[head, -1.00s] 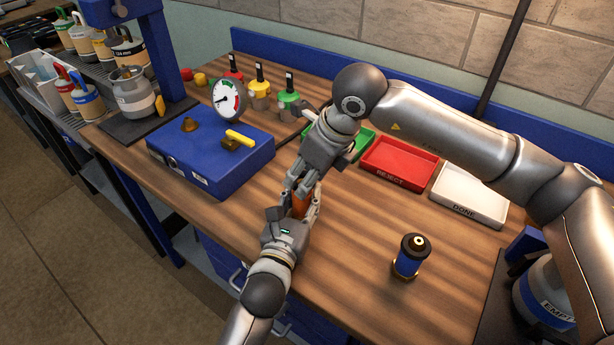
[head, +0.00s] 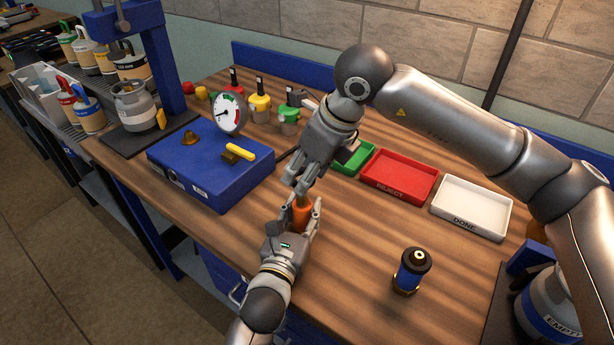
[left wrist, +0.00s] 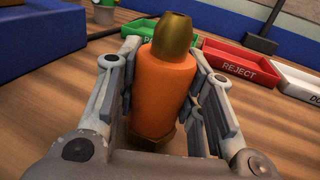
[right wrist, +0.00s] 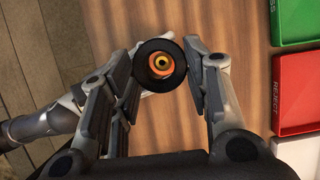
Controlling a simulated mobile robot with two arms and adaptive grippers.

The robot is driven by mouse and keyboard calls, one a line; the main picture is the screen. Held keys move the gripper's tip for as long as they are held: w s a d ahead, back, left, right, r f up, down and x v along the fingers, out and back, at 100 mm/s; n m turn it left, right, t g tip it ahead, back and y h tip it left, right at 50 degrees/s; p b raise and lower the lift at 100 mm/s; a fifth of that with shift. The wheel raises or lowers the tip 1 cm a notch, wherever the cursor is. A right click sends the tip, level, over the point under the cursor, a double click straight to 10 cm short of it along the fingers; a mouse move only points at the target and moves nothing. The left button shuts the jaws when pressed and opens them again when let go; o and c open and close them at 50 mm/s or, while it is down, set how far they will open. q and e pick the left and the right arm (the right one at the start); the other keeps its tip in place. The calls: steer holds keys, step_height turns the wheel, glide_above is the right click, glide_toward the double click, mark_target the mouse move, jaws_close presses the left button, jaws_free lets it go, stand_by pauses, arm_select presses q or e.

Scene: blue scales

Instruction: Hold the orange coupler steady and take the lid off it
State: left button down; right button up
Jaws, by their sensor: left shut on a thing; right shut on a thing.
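The orange coupler (head: 301,214) stands upright between the fingers of my left gripper (head: 304,208), which is shut on it. In the left wrist view the orange body (left wrist: 163,92) and its bare brass top (left wrist: 173,33) show clearly, with no lid on them. My right gripper (head: 302,183) is just above the coupler. In the right wrist view its fingertips are shut on the black ring-shaped lid (right wrist: 146,77), and the coupler's orange and brass show through its hole. The lid is hidden by the fingers in the head view.
A blue case (head: 206,181) lies to the left, with a gauge and small brass parts. Green (head: 366,152), red REJECT (head: 398,196) and white DONE (head: 470,229) trays stand at the right. A blue coupler with a black lid (head: 412,271) stands front right.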

arm_select(q)
steer(key=c, duration=0.9)
jaws_free()
